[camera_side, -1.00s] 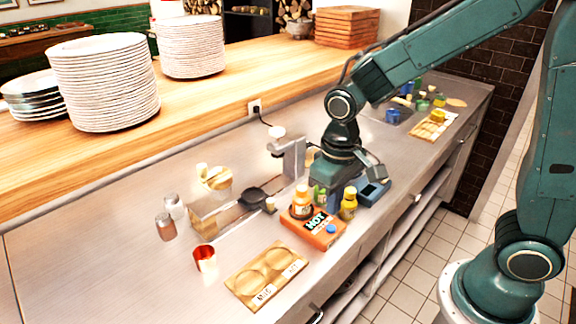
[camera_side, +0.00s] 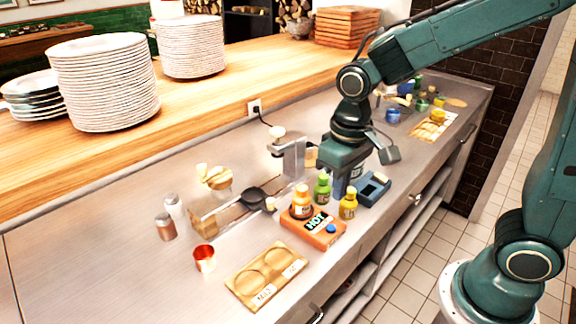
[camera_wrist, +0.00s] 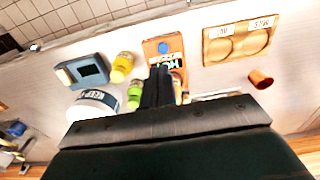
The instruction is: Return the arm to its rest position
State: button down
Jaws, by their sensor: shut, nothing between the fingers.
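My gripper (camera_wrist: 158,82) shows in the wrist view with its fingers together and nothing between them. In the side view my gripper (camera_side: 345,178) is above the steel counter, behind the green-capped bottle (camera_side: 322,188) and close to the blue-grey box (camera_side: 373,188). Its fingertips are partly hidden there. An orange bottle (camera_side: 301,203) stands on the orange HOT pad (camera_side: 318,234), and a yellow bottle (camera_side: 348,204) stands at the pad's right edge.
A wooden board with two round recesses (camera_side: 290,262) and a copper cup (camera_side: 204,259) are at the front. Two shakers (camera_side: 166,227) stand left. The front left counter is clear.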

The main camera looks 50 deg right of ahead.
jog(key=s+d+r+t, duration=0.5)
jog(key=s+r, duration=0.4)
jog(key=s, duration=0.3)
jog(key=shift+s+d+r, duration=0.15)
jog(key=shift+d+r, duration=0.2)
jog(key=shift+d, duration=0.1)
